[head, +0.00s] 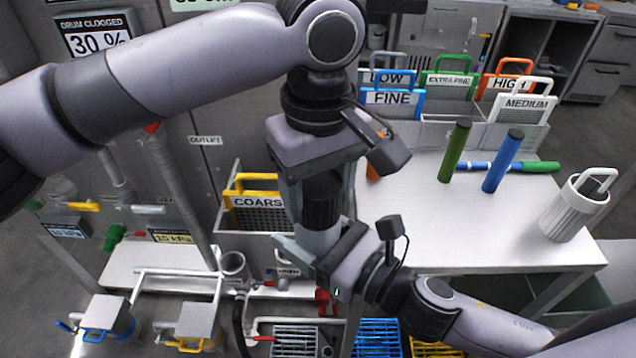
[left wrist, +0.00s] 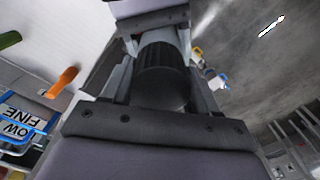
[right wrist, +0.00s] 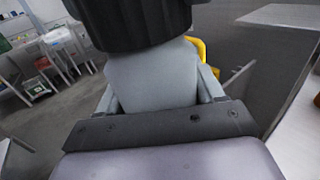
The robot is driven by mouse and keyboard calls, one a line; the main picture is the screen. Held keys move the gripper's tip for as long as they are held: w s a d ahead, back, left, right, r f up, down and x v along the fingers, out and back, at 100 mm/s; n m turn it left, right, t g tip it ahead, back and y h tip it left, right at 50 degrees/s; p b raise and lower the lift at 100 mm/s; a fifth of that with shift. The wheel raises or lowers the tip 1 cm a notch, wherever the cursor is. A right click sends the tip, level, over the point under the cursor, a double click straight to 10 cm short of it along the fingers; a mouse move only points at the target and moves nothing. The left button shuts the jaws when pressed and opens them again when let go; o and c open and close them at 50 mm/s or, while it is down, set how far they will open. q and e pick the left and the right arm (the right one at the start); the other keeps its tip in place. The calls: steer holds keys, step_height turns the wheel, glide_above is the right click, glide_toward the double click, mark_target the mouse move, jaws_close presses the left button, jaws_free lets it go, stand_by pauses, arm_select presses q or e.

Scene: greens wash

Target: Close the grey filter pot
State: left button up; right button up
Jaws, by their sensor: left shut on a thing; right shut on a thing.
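The grey filter pot (head: 318,243) is held in the air in front of the steel bench, with its black ribbed cap (head: 322,207) on top. My left gripper (head: 320,196) points down and is shut on the cap, which also fills the middle of the left wrist view (left wrist: 162,75). My right gripper (head: 318,248) comes in from the right and is shut on the pot's smooth grey body, seen close in the right wrist view (right wrist: 150,78). Cap and body are in line and meet with no clear gap. How tightly the cap sits cannot be told.
The bench (head: 420,235) holds a green cylinder (head: 454,150), a blue cylinder (head: 502,160) and a white ribbed canister (head: 568,208). Labelled baskets stand behind. A yellow-handled COARSE basket (head: 258,205) sits just left of the pot. Pipes and valves lie below left. The bench front is clear.

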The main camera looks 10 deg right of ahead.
arm_select(q)
steer(key=m, duration=0.7)
steer(key=shift+m, duration=0.3)
steer(key=m, duration=1.7)
steer(key=shift+f, duration=0.1)
steer(key=m, duration=2.1)
steer(key=shift+m, duration=0.3)
steer(key=m, duration=0.5)
steer(key=shift+m, duration=0.4)
steer(key=o, duration=1)
